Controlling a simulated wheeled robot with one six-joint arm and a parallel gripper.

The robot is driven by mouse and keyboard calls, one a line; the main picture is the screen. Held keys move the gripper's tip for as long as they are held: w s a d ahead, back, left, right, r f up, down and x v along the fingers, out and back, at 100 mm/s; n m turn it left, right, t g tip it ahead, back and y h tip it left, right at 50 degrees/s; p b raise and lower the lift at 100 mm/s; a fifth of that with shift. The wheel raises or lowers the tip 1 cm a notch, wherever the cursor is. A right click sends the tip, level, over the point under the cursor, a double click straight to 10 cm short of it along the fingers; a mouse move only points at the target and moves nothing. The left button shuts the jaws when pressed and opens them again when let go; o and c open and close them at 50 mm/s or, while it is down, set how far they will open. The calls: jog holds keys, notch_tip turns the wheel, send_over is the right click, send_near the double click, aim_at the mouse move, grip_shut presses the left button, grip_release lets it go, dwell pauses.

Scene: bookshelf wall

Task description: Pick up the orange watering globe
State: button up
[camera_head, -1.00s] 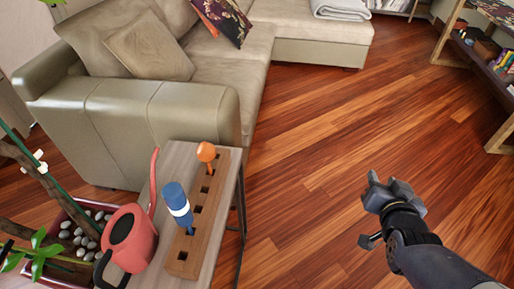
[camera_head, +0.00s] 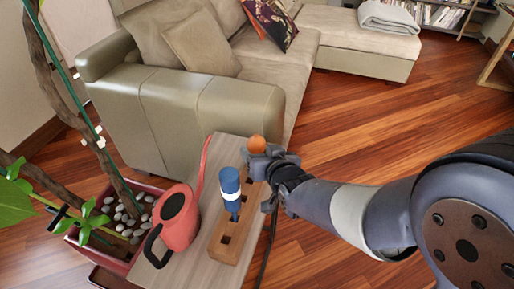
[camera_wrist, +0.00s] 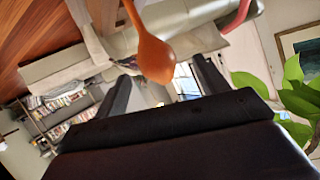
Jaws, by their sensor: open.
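The orange watering globe (camera_head: 257,143) stands in the far end of a wooden block with square holes (camera_head: 224,245) on a small side table. In the head view only its round top shows; my gripper hides the rest. My gripper (camera_head: 268,160) is right at the globe, with the arm reaching in from the right. In the wrist view the globe (camera_wrist: 155,58) hangs upside down in the picture, its bulb between the two dark fingers (camera_wrist: 160,90) and its stem running up. The fingers are open, with gaps on both sides of the bulb.
A red watering can (camera_head: 178,222) stands on the table (camera_head: 190,268) to the left. A potted plant (camera_head: 92,215) is further left, and a sofa (camera_head: 200,110) is behind.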

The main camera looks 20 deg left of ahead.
aim_at(254, 142)
jog(key=shift+x, duration=3.75)
jog(key=shift+w+d+f, duration=0.1)
jog(key=shift+d, duration=0.05)
jog(key=c, duration=1.1)
